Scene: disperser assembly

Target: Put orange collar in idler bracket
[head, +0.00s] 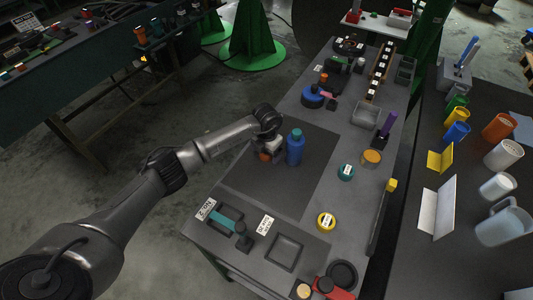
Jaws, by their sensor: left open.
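My left gripper (271,145) is open and points down over the dark mat, just left of a blue bottle with a green cap (295,147). An orange-yellow round part (371,158) lies farther right on the bench. The idler bracket cannot be told apart with certainty among the small parts. My right gripper is not in view.
The dark mat (250,185) has bare room around the bottle. A teal-handled tool (224,222), a square tray (285,251) and a yellow ring (326,221) are nearer. A grey bin (366,114) and a blue round part (312,97) are farther back.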

